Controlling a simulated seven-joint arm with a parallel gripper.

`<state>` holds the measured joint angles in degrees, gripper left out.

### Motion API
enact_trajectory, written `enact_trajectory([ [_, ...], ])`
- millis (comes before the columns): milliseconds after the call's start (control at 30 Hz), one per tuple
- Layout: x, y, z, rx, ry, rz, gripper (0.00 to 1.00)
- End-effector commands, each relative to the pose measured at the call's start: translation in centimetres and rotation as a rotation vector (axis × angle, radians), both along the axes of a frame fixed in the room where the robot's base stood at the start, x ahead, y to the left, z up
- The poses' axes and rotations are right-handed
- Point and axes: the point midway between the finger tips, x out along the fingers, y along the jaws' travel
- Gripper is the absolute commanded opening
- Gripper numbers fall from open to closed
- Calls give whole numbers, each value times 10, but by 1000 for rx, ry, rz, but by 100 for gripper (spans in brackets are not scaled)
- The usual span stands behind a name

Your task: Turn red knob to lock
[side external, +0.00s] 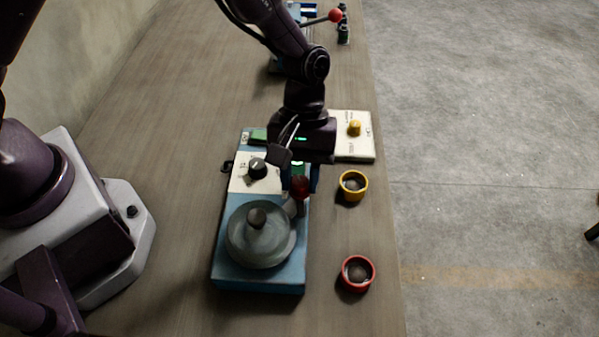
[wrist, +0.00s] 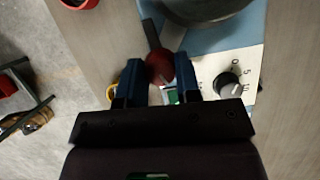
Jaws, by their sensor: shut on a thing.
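The red knob (side external: 299,187) is a ball on the end of a short lever, beside the round grey lid (side external: 260,236) of the blue machine (side external: 258,278). It also shows in the wrist view (wrist: 160,67), between the two blue fingers of my gripper (wrist: 158,72). My gripper points down over the machine and is shut on the red knob. In the side view, the gripper body and fingers hide part of the machine behind the knob. I cannot make out a lock mark.
A black dial (side external: 257,168) sits on the machine's white panel, close to my gripper. A yellow cup (side external: 353,186) and a red cup (side external: 357,273) stand to the right. A white box with a yellow knob (side external: 355,128) is behind. The table's right edge is near the cups.

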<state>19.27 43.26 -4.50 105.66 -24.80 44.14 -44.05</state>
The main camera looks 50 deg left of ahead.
Motion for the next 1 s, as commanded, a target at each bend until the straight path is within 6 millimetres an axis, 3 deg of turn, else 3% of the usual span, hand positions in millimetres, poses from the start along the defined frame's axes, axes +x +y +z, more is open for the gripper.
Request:
enact_trajectory([
  [600,0,-2,0,-1,3,-543,7],
  [1000,0,-3,1,0,3,-712,7],
])
